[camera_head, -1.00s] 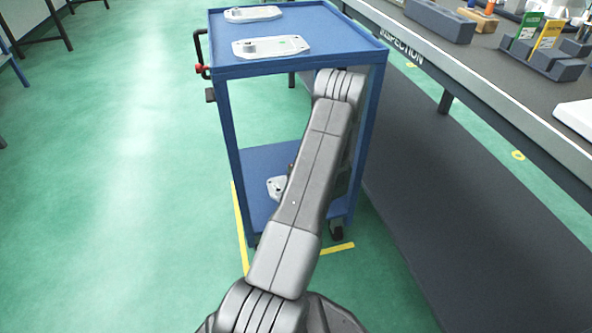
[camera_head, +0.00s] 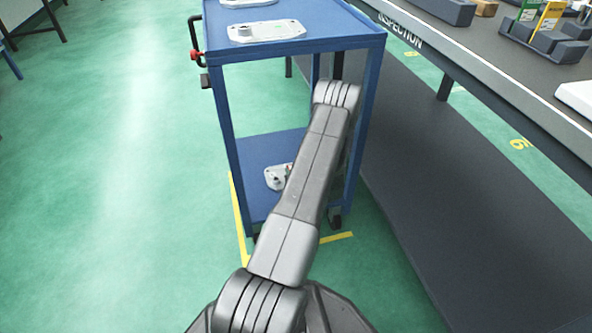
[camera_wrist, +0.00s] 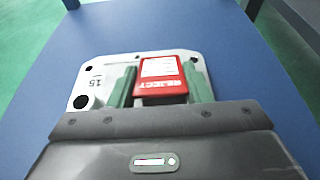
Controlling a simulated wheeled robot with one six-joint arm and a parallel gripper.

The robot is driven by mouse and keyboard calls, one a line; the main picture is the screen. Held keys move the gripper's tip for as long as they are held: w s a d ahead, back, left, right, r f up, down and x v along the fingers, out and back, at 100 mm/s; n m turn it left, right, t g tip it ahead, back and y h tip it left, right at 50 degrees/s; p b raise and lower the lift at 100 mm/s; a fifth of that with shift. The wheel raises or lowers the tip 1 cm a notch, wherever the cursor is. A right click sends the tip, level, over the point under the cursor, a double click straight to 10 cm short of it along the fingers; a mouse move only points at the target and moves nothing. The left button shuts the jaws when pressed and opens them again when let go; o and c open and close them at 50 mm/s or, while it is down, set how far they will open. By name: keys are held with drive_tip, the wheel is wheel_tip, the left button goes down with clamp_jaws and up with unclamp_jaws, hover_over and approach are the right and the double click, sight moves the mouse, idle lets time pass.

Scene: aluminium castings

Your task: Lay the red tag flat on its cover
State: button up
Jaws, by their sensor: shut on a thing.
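The red tag (camera_wrist: 160,90), lettered REJECT with a white label on it, is between the two green fingers of my gripper (camera_wrist: 160,82) in the wrist view. My gripper is shut on it. The tag is over a light grey cover (camera_wrist: 100,72) marked 15, which lies on a blue surface. I cannot tell whether the tag touches the cover. In the head view a grey cover (camera_head: 275,180) shows on the trolley's lower shelf, partly behind my arm, which hides my gripper there.
The blue trolley (camera_head: 270,148) has two more grey castings on its top, the nearer one (camera_head: 250,33) close to the front edge. Its posts and top enclose the lower shelf. A long inspection bench (camera_head: 480,80) runs along the right.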

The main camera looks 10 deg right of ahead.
drive_tip(key=o, duration=1)
drive_tip(key=shift+o, duration=0.2)
drive_tip(key=p+v, duration=0.4)
drive_tip(key=v, duration=0.9)
drive_tip(key=shift+s+r, duration=0.15)
drive_tip(key=shift+s, duration=0.25)
drive_tip(key=b+x, duration=0.4)
drive_tip(key=x, duration=0.9)
drive_tip(key=shift+w+f, duration=0.2)
drive_tip(key=shift+w, duration=0.1)
drive_tip(key=shift+w+r, duration=0.2)
drive_tip(key=shift+r, duration=0.15)
drive_tip(key=shift+s+r, duration=0.1)
drive_tip(key=shift+r, duration=0.45)
